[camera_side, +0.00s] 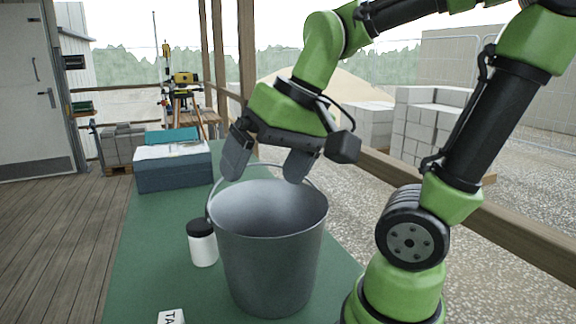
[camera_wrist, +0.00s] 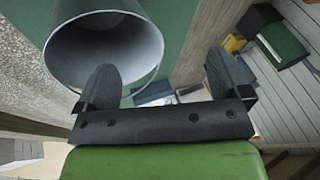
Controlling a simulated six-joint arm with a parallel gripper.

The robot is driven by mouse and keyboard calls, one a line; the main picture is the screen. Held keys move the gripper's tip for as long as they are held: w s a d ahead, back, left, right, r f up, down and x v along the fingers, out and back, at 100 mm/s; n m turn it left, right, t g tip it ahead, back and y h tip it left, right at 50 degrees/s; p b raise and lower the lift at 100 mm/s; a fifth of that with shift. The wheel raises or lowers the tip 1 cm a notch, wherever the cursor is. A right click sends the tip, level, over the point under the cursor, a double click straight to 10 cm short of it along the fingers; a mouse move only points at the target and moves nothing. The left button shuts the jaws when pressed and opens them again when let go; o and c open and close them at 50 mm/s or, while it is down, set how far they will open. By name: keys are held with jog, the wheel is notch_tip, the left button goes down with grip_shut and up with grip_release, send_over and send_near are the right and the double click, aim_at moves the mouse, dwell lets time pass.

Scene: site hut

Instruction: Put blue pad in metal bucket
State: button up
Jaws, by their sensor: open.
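The grey metal bucket (camera_side: 268,262) stands upright on the green table, its wire handle raised behind the rim. In the wrist view the bucket (camera_wrist: 62,62) is at upper left; I see no object in the visible part of its inside, and its bottom is unclear. My gripper (camera_side: 262,172) is open and points down above the bucket's back rim, with nothing between its fingers; it also shows in the wrist view (camera_wrist: 160,64). A flat teal-blue piece (camera_side: 171,136), possibly the blue pad, lies on the dark blue-grey box behind the bucket. No other blue pad is clear.
The box (camera_side: 172,178) has white sheets (camera_side: 165,151) on top. A white jar with a black lid (camera_side: 203,246) stands close to the bucket's left. A white lettered block (camera_side: 171,317) is at the front edge of view. Green table is bare between jar and box.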

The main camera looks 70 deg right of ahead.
jog(key=s, duration=0.1)
jog(key=s+a+n+t, duration=0.1)
jog(key=s+a+r+n+t, duration=0.1)
jog(key=shift+s+a+y, duration=0.25)
jog(key=shift+s+y, duration=0.05)
jog(key=shift+s, duration=0.1)
